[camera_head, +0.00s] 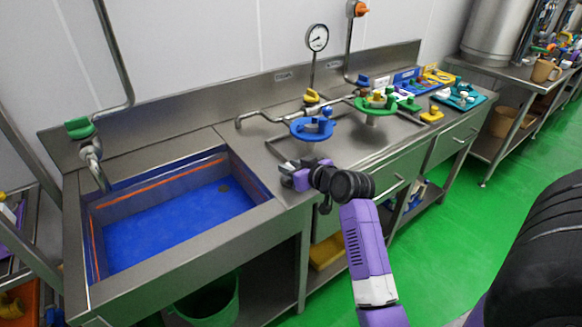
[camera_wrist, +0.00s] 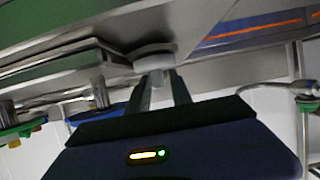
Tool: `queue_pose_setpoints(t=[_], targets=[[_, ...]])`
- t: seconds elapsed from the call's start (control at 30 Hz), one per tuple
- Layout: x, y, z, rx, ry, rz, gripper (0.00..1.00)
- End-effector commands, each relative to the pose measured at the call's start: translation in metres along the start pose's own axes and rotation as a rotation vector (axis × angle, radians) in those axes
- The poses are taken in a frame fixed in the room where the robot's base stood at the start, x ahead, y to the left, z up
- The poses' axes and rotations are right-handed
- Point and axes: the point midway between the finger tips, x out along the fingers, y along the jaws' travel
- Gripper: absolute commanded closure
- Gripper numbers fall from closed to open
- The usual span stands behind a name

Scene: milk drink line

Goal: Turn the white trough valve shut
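A pale grey-white round knob (camera_wrist: 153,52) shows at the fingertips of my gripper (camera_wrist: 160,82) in the wrist view. It looks like the white trough valve. The fingers stand apart on either side of its lower part; whether they press on it I cannot tell. In the head view my gripper (camera_head: 296,176) is low at the right front corner of the steel trough (camera_head: 262,212), and the white valve cannot be made out there. The trough has a blue bottom (camera_head: 175,222).
A green-handled tap (camera_head: 80,128) stands at the trough's back left. A blue valve wheel (camera_head: 312,128), a green wheel (camera_head: 368,104) and a yellow handle (camera_head: 312,96) are on the counter behind my gripper. A gauge (camera_head: 317,38) rises there. The green floor (camera_head: 440,220) at right is clear.

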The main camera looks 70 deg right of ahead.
Motion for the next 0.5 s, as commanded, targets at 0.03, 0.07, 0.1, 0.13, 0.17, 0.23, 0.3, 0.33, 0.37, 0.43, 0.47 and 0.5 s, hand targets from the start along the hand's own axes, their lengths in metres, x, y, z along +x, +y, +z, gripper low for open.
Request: queue_pose_setpoints(t=[0.03, 0.07, 0.1, 0.13, 0.17, 0.23, 0.3, 0.33, 0.37, 0.43, 0.47, 0.5], targets=[[-0.0001, 0.0001, 0.0, 0.0, 0.0, 0.0, 0.86], [-0.0001, 0.0001, 0.0001, 0.0, 0.0, 0.0, 0.92], [-0.0002, 0.0001, 0.0001, 0.0, 0.0, 0.0, 1.0], [-0.0002, 0.0, 0.0002, 0.0, 0.0, 0.0, 1.0], [-0.0002, 0.0001, 0.0003, 0.0, -0.001, 0.0, 1.0], [-0.0002, 0.0001, 0.0004, 0.0, -0.001, 0.0, 1.0], [-0.0002, 0.0, 0.0005, 0.0, -0.001, 0.0, 1.0], [-0.0002, 0.0, 0.0006, 0.0, -0.002, 0.001, 1.0], [-0.0003, -0.0001, 0.0006, 0.001, -0.002, 0.002, 1.0], [-0.0004, -0.0003, 0.0007, 0.002, -0.003, 0.006, 1.0], [-0.0005, -0.0005, 0.0006, 0.004, -0.003, 0.009, 1.0], [-0.0006, -0.0006, 0.0004, 0.007, -0.003, 0.016, 1.0]])
